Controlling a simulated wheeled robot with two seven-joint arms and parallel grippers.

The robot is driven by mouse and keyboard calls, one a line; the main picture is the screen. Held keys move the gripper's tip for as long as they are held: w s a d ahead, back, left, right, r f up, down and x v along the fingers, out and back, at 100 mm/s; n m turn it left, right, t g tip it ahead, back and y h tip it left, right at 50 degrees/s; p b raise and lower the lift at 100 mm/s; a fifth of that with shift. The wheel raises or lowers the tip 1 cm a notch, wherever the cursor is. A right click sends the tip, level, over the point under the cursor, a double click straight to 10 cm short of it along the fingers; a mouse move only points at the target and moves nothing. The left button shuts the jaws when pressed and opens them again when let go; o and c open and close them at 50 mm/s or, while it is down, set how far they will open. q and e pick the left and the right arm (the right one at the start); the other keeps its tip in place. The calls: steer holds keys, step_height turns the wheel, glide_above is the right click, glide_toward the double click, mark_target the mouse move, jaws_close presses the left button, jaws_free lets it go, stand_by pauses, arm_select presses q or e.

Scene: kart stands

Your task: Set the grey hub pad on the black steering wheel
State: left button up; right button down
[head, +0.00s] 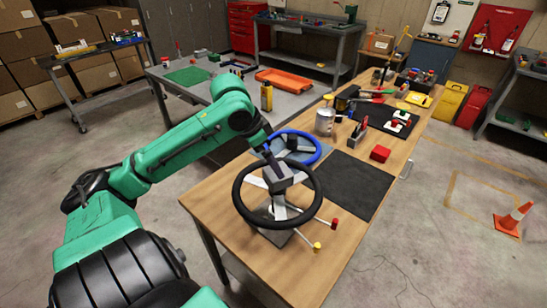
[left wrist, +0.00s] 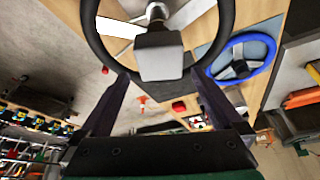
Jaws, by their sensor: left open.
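The black steering wheel (head: 237,205) stands tilted on a stand at the near end of the wooden table. The grey hub pad (head: 282,179), a blocky piece, sits at the middle of the wheel, over its pale spokes. In the left wrist view the pad (left wrist: 158,57) shows inside the black rim (left wrist: 91,38). My left gripper (head: 270,160) is right at the pad, above the wheel. Its two fingers (left wrist: 157,76) are apart, one to each side of the pad's lower end, with gaps showing. The pad's underside is hidden. My right gripper is out of view.
A blue steering wheel (head: 316,155) is close behind the black one. Levers with a red knob (head: 335,223) and a yellow knob (head: 317,246) stick out at the front right. A dark mat (head: 352,185) lies bare to the right, beside a red box (head: 380,153).

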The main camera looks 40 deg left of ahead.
arm_select(q)
steer(key=p+v, duration=0.4)
steer(key=v, duration=0.1)
stand_by(0.4)
